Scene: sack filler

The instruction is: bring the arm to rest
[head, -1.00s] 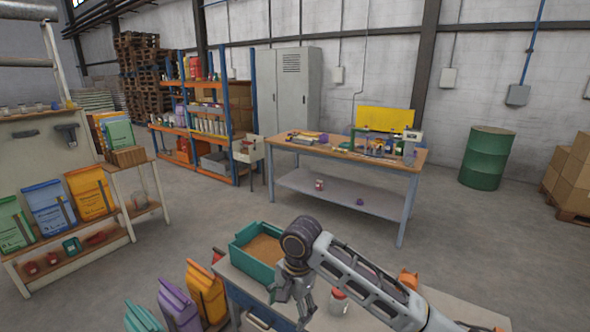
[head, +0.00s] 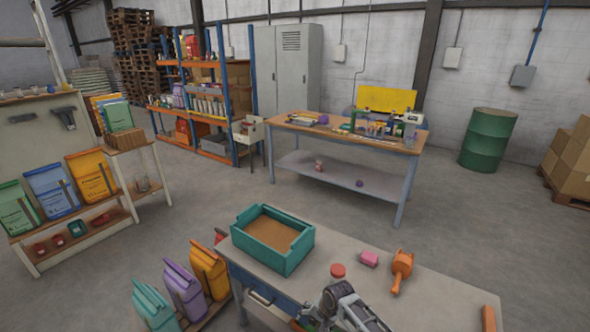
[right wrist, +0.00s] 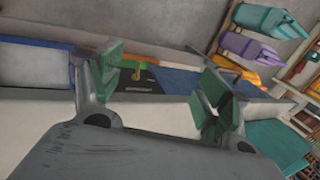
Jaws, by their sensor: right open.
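My right arm comes in at the bottom of the head view, low by the front edge of the workbench (head: 375,285). My left gripper is not in view.
A teal crate (head: 290,257) of brown grain stands on the bench, with a red-lidded jar (head: 338,271), a pink block (head: 369,258) and an orange tool (head: 401,270). Teal (head: 153,306), purple (head: 184,290) and orange sacks (head: 209,270) stand left of the bench.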

